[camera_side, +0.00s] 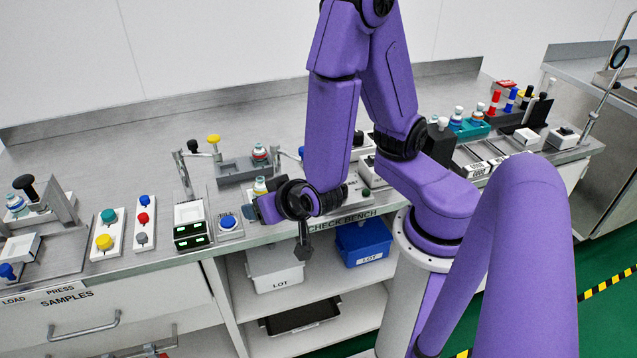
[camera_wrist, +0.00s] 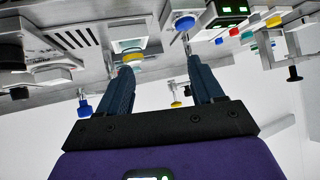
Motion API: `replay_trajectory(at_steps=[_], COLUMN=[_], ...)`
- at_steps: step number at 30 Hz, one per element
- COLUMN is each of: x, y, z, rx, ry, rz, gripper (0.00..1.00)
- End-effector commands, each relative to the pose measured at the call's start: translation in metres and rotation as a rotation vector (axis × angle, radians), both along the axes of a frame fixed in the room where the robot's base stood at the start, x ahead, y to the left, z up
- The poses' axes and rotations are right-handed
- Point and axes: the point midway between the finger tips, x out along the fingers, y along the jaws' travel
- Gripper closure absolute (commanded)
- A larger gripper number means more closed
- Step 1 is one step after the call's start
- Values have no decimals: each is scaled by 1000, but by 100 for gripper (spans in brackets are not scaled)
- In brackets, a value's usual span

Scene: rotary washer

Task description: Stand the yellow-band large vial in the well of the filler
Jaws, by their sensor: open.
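A vial with a yellow band (camera_side: 260,187) stands upright on the bench fixture in the side view, just behind my gripper (camera_side: 262,209). What looks like the same yellow band (camera_wrist: 133,57) shows in the wrist view beside the tip of the left finger. My gripper (camera_wrist: 160,68) is open, with clear space between its two fingers and nothing held. In the side view it is low over the bench's front edge, pointing left, and its wrist hides part of the fixture. I cannot tell which station is the filler or see its well.
A red-banded vial (camera_side: 259,153) stands in a grey fixture behind. A blue-button box (camera_side: 229,222) and a green-display unit (camera_side: 190,225) lie left of my gripper. Button panels (camera_side: 108,233) stand farther left. A teal rack (camera_side: 470,130) holds vials at right. Bins sit below.

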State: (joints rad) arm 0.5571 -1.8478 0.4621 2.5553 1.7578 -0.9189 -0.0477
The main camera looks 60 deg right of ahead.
Motion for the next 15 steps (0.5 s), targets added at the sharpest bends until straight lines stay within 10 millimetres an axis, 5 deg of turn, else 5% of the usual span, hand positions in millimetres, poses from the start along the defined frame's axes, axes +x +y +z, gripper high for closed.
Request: replay_trajectory(at_steps=[6, 9, 15], x=[-29, -57, -118], y=[87, 113, 117], z=[6, 19, 49], rx=[284, 343, 296], ry=[252, 367, 572], rz=[428, 646, 1060], gripper=[33, 33, 33])
